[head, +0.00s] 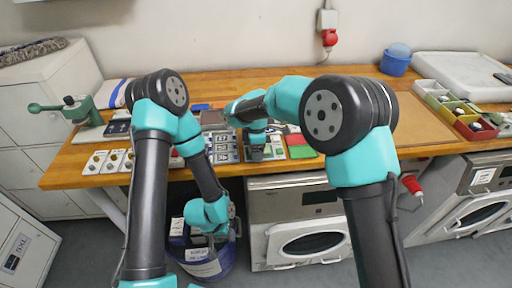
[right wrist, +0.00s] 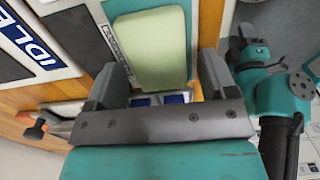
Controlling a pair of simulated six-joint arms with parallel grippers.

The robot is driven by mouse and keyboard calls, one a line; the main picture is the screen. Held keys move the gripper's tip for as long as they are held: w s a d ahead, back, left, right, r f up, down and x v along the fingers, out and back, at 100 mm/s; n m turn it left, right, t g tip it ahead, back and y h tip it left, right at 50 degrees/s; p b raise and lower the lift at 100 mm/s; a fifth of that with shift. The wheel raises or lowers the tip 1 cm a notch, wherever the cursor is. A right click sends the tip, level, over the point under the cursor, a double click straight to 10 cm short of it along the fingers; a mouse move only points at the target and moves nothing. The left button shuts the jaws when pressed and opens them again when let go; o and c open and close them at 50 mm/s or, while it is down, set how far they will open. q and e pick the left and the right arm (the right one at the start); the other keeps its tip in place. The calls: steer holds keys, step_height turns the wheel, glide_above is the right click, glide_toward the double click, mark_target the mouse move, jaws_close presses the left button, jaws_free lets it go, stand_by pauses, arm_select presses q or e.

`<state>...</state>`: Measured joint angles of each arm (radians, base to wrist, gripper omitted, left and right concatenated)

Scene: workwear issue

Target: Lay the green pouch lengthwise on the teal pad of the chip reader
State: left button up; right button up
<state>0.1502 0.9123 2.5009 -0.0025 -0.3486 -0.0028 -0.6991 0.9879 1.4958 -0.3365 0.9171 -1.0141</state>
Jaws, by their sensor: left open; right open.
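The pale green pouch (right wrist: 150,50) lies in the right wrist view on the teal pad (right wrist: 192,20) of the chip reader (right wrist: 108,38). Its long side runs the same way as the pad, and teal shows at its far end and along its right side. My right gripper (right wrist: 158,78) is open, its fingers either side of the pouch's near end with gaps; nothing is held. In the head view my right gripper (head: 256,152) is over the bench and largely hides the pouch and reader. My left gripper (head: 222,230) is open and hangs in front of the bench, above a blue bin.
Label cards (head: 222,150) stand left of the right gripper, and a red pad (head: 302,152) lies right of it. A green hand press (head: 72,108) is at the far left. Coloured trays (head: 462,112) and a blue tub (head: 396,60) are at the right.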

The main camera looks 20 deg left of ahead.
step_height(320, 180, up, 12)
steer(key=shift+r, duration=0.15)
stand_by(0.7)
stand_by(0.5)
